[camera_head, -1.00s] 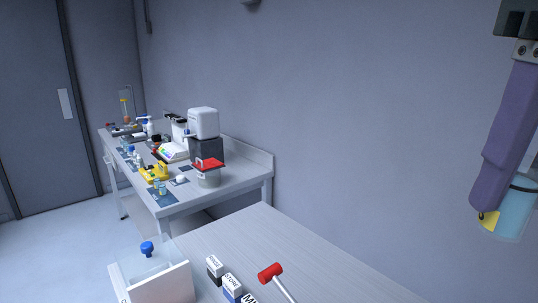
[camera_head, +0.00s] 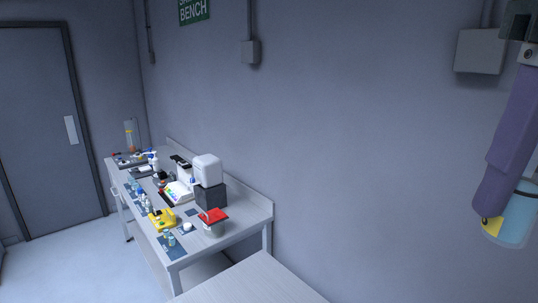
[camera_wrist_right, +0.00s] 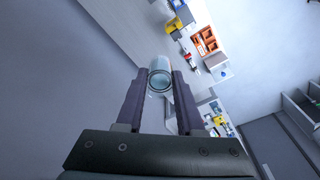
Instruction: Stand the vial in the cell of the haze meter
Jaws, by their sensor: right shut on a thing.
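My right gripper (camera_head: 494,212) hangs at the right edge of the head view, with a purple finger in front of the vial. The vial (camera_head: 517,215) is a clear, pale blue cylinder with a yellow patch near the fingertip. In the right wrist view the gripper (camera_wrist_right: 160,80) is shut on the vial (camera_wrist_right: 160,77), whose round end faces the camera. A small yellow device (camera_head: 162,218) stands on the far bench; I cannot tell whether it is the haze meter, and no cell shows clearly. My left gripper is not in view.
The far bench (camera_head: 232,232) holds a red-lidded pot (camera_head: 214,222), a grey-and-black machine (camera_head: 209,181) and several small bottles. A bare near table (camera_head: 250,283) stands in front. The wrist view shows an orange rack (camera_wrist_right: 205,41). Open floor (camera_head: 65,265) lies left of the bench.

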